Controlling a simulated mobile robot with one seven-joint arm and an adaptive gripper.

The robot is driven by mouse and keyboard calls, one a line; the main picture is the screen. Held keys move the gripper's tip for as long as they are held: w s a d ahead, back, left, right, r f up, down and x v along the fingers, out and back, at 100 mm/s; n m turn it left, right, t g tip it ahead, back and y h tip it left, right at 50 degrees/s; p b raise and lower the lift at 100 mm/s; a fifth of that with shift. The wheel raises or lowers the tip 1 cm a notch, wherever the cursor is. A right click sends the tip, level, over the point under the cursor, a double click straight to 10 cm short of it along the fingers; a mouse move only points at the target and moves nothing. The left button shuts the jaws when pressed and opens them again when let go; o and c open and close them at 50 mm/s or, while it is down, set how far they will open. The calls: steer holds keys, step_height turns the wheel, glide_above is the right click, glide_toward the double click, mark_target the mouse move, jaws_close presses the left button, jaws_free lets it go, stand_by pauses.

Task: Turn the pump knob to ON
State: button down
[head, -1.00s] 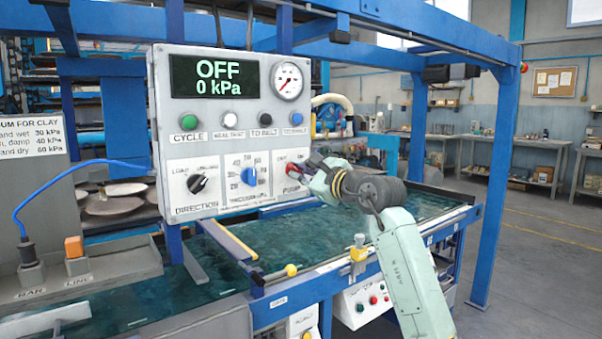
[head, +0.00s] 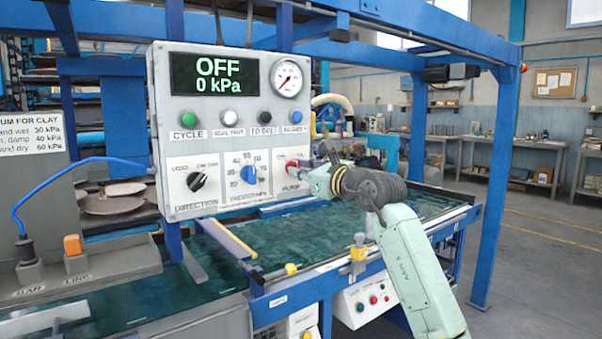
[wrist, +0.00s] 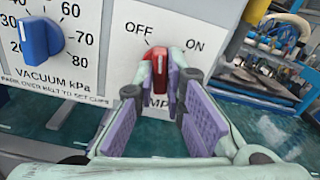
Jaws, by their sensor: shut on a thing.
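The red pump knob (wrist: 158,72) is on the control panel (head: 230,131), below the printed words OFF and ON in the wrist view. My gripper (wrist: 160,82) is shut on the knob, with a purple-padded finger on each side of it. The fingers partly hide the knob, so its exact pointing is hard to tell. In the head view my gripper (head: 312,170) reaches the panel's lower right and covers part of the knob. The panel display (head: 214,75) reads OFF and 0 kPa.
A blue vacuum knob (wrist: 38,38) with a number scale is left of the pump knob. A black direction knob (head: 197,181) is farther left. A round gauge (head: 286,79) and several coloured buttons are above. A blue frame post (head: 488,190) stands at right.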

steer(key=m+b, duration=0.2)
steer(key=m, duration=0.9)
steer(key=shift+m+b, duration=0.3)
steer(key=shift+m, duration=0.1)
stand_by(0.3)
steer(key=c, duration=1.7)
jaws_free()
steer(key=shift+o, duration=0.2)
steer(key=v, duration=1.2)
